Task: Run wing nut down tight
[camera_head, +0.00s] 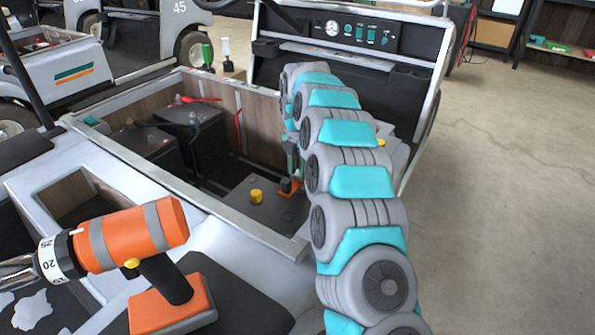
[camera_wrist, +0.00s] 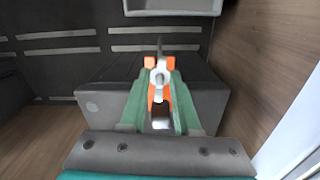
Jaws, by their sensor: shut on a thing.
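My gripper (camera_wrist: 160,65), with green fingers and orange tips, is shut on a small pale grey piece, likely the wing nut (camera_wrist: 159,78), in the middle of the wrist view. A thin dark post rises beyond it. The grip is over a dark battery (camera_wrist: 105,98). In the head view my gripper (camera_head: 290,184) reaches down into the cart's battery bay, at the right end of the near battery (camera_head: 262,208). The wing nut is too small and covered to make out there. How far down it sits cannot be told.
The bay's pale rim (camera_head: 200,198) and wooden walls surround the grip. A yellow cap (camera_head: 256,196) stands on the near battery. Other batteries (camera_head: 190,115) with a red cable (camera_head: 200,99) lie behind. An orange tool (camera_head: 135,235) fills the front left. The dashboard (camera_head: 345,35) stands behind.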

